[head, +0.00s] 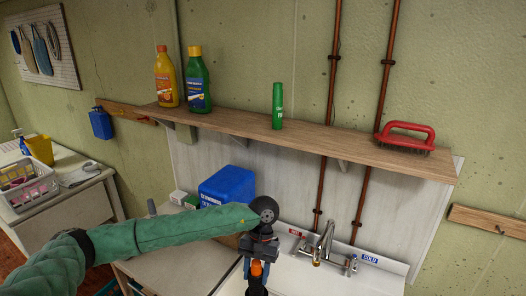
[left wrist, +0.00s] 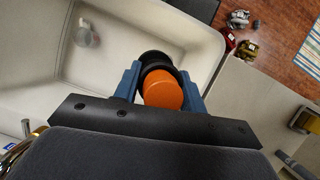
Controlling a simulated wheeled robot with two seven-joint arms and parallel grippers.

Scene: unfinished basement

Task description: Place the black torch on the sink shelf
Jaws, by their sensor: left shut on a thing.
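The black torch (head: 257,289) has an orange end and sits upright between the fingers of my left gripper (head: 259,268). In the left wrist view the torch's orange end (left wrist: 163,92) and black rim show between the blue fingers of my left gripper (left wrist: 158,85), shut on it. The gripper is over the sink area, in front of and below the sink shelf (head: 330,143). The shelf is a long wooden board on the wall. The torch's lower part is cut off by the frame in the head view. My right gripper is not in view.
On the shelf stand a yellow bottle (head: 166,78), a green bottle (head: 197,82), a green tube (head: 278,106) and a red brush (head: 405,137). Shelf space is bare between tube and brush. Below are a tap (head: 325,243), a blue box (head: 228,186) and the sink (left wrist: 134,40).

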